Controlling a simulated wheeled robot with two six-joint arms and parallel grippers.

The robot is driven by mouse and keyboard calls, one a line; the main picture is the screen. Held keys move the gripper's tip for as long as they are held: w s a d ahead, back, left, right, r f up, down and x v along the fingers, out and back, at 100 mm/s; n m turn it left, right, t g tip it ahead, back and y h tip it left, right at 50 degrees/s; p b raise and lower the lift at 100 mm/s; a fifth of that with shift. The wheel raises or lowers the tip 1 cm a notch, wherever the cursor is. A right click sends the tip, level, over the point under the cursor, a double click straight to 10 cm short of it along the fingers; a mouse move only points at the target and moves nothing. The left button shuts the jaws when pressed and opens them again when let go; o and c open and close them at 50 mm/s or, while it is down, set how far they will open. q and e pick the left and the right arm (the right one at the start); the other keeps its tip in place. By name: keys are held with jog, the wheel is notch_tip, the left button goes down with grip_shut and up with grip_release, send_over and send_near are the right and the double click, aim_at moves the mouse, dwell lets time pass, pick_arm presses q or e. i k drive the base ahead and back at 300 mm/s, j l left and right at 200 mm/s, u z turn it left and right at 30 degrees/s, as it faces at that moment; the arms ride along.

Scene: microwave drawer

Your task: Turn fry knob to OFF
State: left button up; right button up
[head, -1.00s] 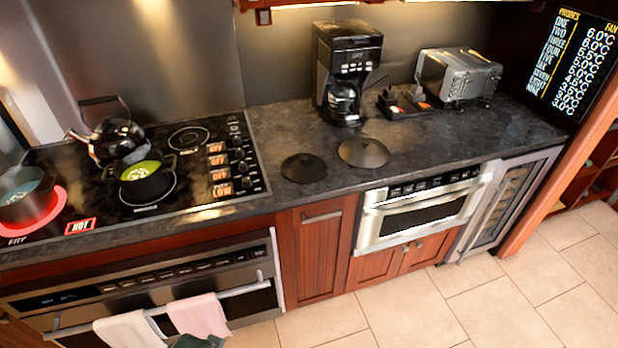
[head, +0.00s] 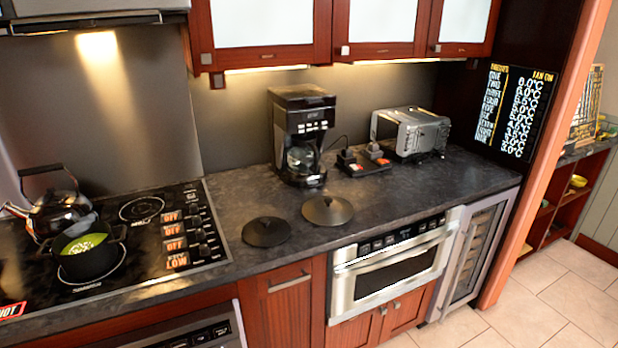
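Neither of my grippers is in view. The black glass cooktop (head: 150,187) is at the left. A column of small dark knobs (head: 199,235) runs along its right side, beside lit labels. The upper labels (head: 173,231) read OFF and the lowest label (head: 178,261) reads LOW. I cannot tell which knob is the fry knob. A red HOT sign (head: 12,311) is cut off at the left edge.
A dark pot (head: 90,262) with green contents and a kettle (head: 60,215) stand on the cooktop. Two dark lids (head: 266,232) (head: 327,210) lie on the counter before a coffee maker (head: 300,135). A toaster (head: 410,132) stands farther right. A microwave drawer (head: 392,270) is below.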

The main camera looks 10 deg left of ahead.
aim_at(205, 250)
jog(key=u, duration=1.15)
